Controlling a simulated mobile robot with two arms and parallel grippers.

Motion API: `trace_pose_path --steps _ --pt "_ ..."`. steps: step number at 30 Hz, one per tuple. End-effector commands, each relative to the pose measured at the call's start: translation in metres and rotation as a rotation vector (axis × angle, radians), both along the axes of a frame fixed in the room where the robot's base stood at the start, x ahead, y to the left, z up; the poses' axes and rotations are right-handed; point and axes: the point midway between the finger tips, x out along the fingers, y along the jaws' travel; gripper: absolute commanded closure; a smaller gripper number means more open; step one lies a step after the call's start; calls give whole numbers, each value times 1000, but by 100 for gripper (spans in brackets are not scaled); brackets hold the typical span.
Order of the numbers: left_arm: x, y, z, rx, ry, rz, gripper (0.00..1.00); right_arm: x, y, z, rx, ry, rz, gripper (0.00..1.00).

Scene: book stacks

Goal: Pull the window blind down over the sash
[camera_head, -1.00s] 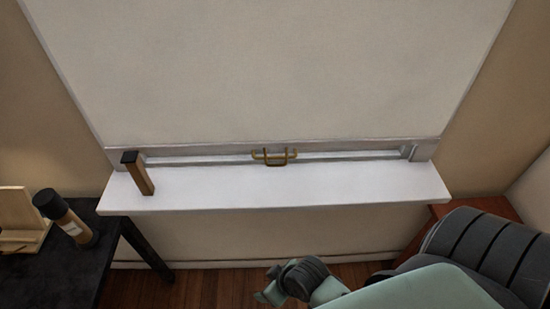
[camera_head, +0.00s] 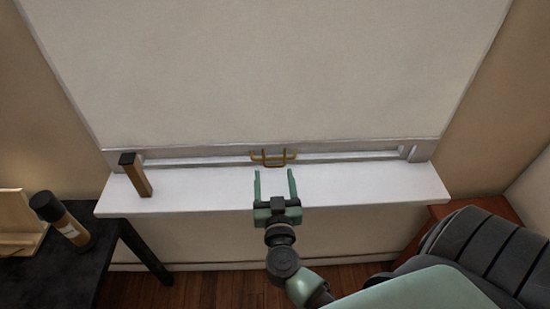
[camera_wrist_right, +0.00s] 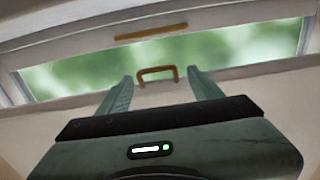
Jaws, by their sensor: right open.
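The pale blind (camera_head: 270,70) covers most of the window in the head view. In the right wrist view a strip of green glass (camera_wrist_right: 230,50) shows below the blind's lower edge. A flat brass pull (camera_wrist_right: 152,36) is on that edge. A U-shaped brass handle (camera_wrist_right: 157,70) stands below the glass, on the sash; the two brass pieces overlap in the head view (camera_head: 273,156). My right gripper (camera_head: 274,172) is open and empty over the white sill, just short of the handles. In the wrist view its fingers (camera_wrist_right: 160,78) frame the U-shaped handle without visible contact. My left gripper is out of view.
A brown block with a dark top (camera_head: 137,174) stands at the sill's left end. The rest of the white sill (camera_head: 370,185) is clear. A black table (camera_head: 50,265) at the left holds a dark-capped bottle (camera_head: 62,218) and a wooden stand (camera_head: 18,220). A reddish-brown surface is at the right.

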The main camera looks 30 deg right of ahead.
Motion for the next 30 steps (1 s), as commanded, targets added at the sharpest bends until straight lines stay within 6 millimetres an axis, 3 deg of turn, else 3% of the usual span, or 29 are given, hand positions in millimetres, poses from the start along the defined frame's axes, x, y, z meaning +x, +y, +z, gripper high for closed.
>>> trace_pose_path --steps 5,18,28,29,30 --pt "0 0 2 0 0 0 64 7 -12 -5 2 18 -34 34" --pt "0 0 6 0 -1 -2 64 60 -44 -4 0 16 -30 34" --pt "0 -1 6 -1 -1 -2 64 64 -46 -5 1 17 -30 34" --pt "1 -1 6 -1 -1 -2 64 64 -46 -5 1 17 -30 37" --pt "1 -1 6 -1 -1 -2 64 64 -46 -5 1 17 -30 48"
